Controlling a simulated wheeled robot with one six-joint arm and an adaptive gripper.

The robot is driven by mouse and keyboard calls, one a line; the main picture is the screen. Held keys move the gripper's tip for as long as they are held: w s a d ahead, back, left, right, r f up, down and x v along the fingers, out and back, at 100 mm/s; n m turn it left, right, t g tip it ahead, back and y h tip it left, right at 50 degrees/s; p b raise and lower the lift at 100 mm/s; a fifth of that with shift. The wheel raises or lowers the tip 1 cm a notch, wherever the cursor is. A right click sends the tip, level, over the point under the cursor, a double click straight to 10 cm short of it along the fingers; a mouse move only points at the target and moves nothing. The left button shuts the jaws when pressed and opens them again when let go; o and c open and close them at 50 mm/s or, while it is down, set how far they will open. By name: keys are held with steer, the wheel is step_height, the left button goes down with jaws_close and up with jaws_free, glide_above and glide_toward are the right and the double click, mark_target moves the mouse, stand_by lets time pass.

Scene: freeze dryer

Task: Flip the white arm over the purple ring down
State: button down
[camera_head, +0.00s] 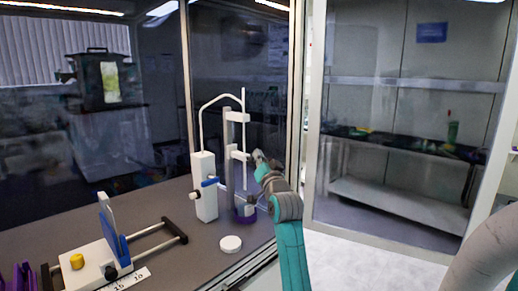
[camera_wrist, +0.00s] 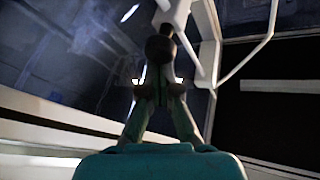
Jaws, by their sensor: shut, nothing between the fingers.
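In the head view, a white stand (camera_head: 204,187) with a blue-handled valve stands on the grey bench. A thin white tube arches from it to a tall white post (camera_head: 243,125) with white clamp pieces. The purple ring (camera_head: 245,214) is low at the base of a clear vessel, partly behind my arm. I cannot clearly tell which white piece is the arm over the ring. In the wrist view, my gripper (camera_wrist: 160,58) is shut, its fingertips close to a dark round knob below a white part (camera_wrist: 172,12). I cannot tell whether they touch. A bent white rod (camera_wrist: 250,52) runs to the right.
A round white cap (camera_head: 230,244) lies on the bench in front of the stand. A white device with a blue plate (camera_head: 112,237) and black-ended rails is at the lower left. A glass panel edge (camera_head: 297,90) rises beside my arm. Bare bench lies between the devices.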

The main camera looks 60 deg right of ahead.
step_height(320, 180, down, 10)
stand_by(0.4)
steer(key=s+a+r, duration=0.1)
steer(key=s+a, duration=0.3)
steer(key=s, duration=0.4)
steer(key=shift+s+a, duration=0.2)
steer(key=shift+a, duration=0.1)
stand_by(0.3)
